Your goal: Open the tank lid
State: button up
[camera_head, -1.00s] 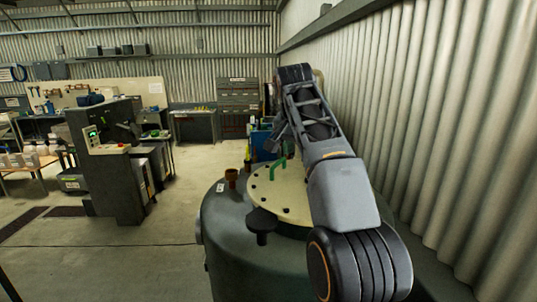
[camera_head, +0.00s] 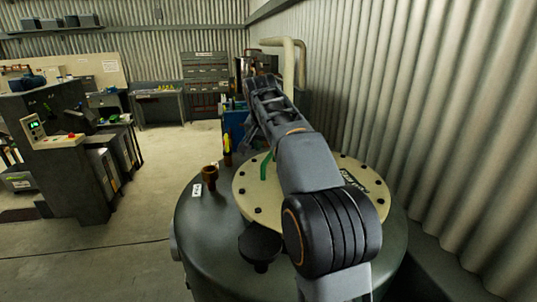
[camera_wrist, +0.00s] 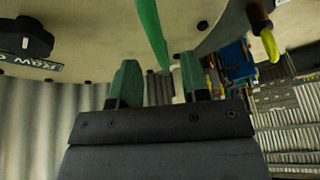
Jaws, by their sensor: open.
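The tank (camera_head: 205,240) is dark grey and round. Its cream lid (camera_head: 245,195) has bolts around the rim and appears to lie flat on top. A green handle (camera_head: 264,167) stands on the lid, partly hidden by my arm. In the wrist view the handle (camera_wrist: 151,32) runs down from the top towards the gap between the fingers. My gripper (camera_wrist: 160,80) has two green fingers spread apart with nothing held. The handle's end lines up with the gap; I cannot tell whether it is between the fingers or beyond them. In the head view my arm hides the gripper.
A black knob (camera_head: 260,243) and a brown funnel-like fitting (camera_head: 209,177) stand on the tank top. A corrugated wall (camera_head: 430,120) runs close along the right. A grey machine (camera_head: 65,155) stands left, with open floor (camera_head: 150,185) between it and the tank.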

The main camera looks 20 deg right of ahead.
aim_at(269, 155)
jog(key=shift+x, duration=1.7)
jog(key=shift+d, duration=0.1)
grip_shut()
